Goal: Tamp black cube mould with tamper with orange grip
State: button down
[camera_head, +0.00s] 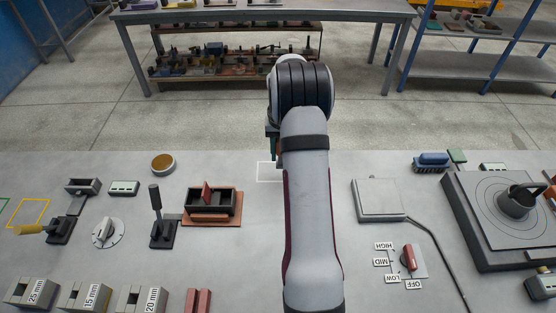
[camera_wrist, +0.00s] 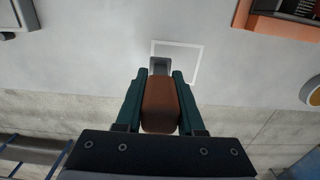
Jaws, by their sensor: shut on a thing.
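My gripper (camera_wrist: 160,74) is shut on the orange-brown grip of a tamper (camera_wrist: 160,105). The tamper's grey foot points away from the gripper, over or near a white outlined rectangle on the bench; I cannot tell whether it touches the bench. In the head view my gripper (camera_head: 272,148) is mostly hidden behind my arm, near the bench's far edge. A black open mould (camera_head: 226,208) with a red upright piece in it sits on an orange-brown base (camera_head: 212,220), left of my arm. The mould also shows partly at the top right in the wrist view (camera_wrist: 288,8).
A lever stand (camera_head: 161,230) is just left of the mould. A round brown-rimmed dish (camera_head: 163,162) lies behind it. Labelled grey blocks (camera_head: 85,296) line the front left. A square plate (camera_head: 380,199) and a large turntable unit (camera_head: 500,250) are on the right.

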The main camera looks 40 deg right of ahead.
jog(key=s+d+r, duration=0.3)
jog(key=s+r, duration=0.3)
jog(key=s, duration=0.4)
jog(key=w+a+r, duration=0.2)
jog(key=w+a, duration=0.5)
jog(key=a, duration=0.4)
jog(key=w+a+r, duration=0.2)
jog(key=w+a, duration=0.4)
jog(key=a, duration=0.5)
notch_tip(320, 180, down, 7)
jog(key=shift+a, duration=0.15)
jog(key=shift+f, duration=0.1)
jog(key=shift+f, duration=1.8)
jog(key=shift+r, duration=1.85)
